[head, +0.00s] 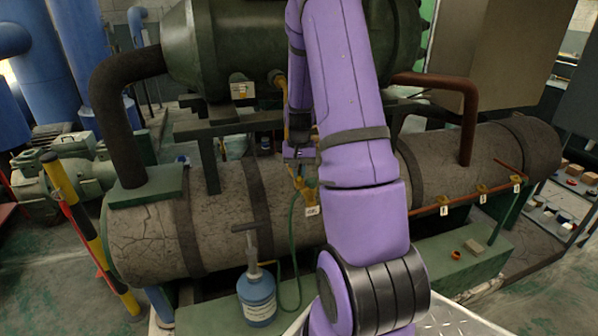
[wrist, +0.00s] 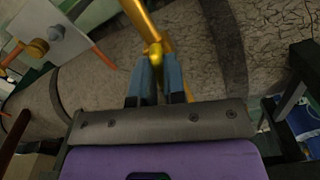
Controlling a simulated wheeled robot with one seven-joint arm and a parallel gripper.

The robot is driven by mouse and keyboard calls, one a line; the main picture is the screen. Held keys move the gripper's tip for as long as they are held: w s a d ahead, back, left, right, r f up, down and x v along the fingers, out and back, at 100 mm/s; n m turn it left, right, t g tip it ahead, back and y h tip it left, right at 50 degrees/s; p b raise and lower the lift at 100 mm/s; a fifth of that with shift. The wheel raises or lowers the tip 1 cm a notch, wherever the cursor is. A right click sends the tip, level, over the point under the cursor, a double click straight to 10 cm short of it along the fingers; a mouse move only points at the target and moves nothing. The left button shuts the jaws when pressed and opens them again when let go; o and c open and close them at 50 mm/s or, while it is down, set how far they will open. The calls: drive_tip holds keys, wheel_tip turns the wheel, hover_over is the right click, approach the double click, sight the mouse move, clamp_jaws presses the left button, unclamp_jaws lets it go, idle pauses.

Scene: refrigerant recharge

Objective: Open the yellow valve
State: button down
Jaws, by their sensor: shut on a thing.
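The yellow valve (wrist: 153,56) shows in the wrist view as a rounded yellow piece beside a yellow pipe (wrist: 143,18). My gripper (wrist: 154,74) has its two blue-grey fingers closed on this yellow piece at their tips. In the head view my gripper (head: 298,158) points down in front of the large cracked grey tank, just above small yellow fittings (head: 307,187) with a white tag (head: 312,211). My purple arm hides part of the tank and piping there. The fingers hide part of the valve's handle.
A blue bottle with a pump handle (head: 257,297) stands on the green base, with a green hose (head: 294,270) beside it. A copper pipe with several tags (head: 465,201) runs along the tank's right. A yellow-black post (head: 90,235) stands left.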

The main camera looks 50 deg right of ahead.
sight(299, 172)
idle(0.3)
drive_tip(key=c, duration=1.2)
unclamp_jaws()
wheel_tip(299, 172, up, 11)
drive_tip(key=shift+f, duration=0.1)
